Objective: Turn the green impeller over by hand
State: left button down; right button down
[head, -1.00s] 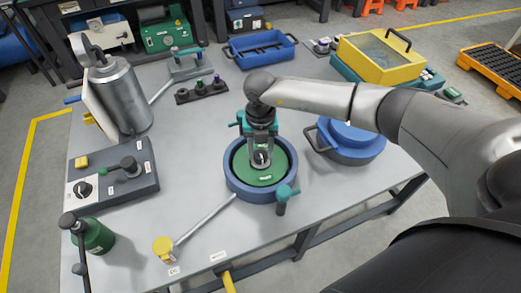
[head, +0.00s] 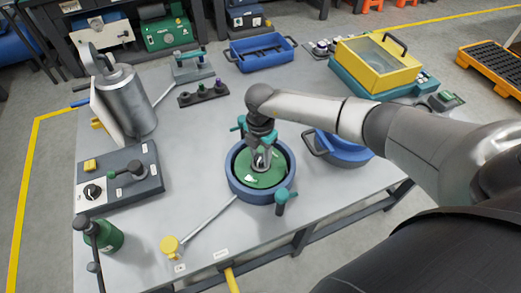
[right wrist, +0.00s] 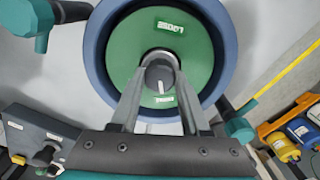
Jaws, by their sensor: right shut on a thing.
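The green impeller (head: 264,181) lies flat inside a round blue housing (head: 237,186) on the table. In the right wrist view the impeller (right wrist: 122,52) carries white labels, one reading "LOOSE", and the blue housing (right wrist: 228,35) rings it. My right gripper (head: 262,160) points down over the middle of the impeller. In the right wrist view its two fingers (right wrist: 158,80) are shut on the impeller's grey central hub (right wrist: 158,68). My left gripper is not in view.
Teal-topped clamps stand around the housing, one at the front (head: 283,198). A grey rod with a yellow end (head: 170,246) lies front left. A control box (head: 140,185) sits further left.

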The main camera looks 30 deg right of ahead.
jog(key=m+p, duration=0.3)
jog(key=m, duration=0.2)
jog(key=shift+r, duration=0.1)
jog(key=shift+m+p, duration=0.55)
jog(key=shift+m, duration=0.65)
jog(key=shift+c, duration=1.6)
grip_release()
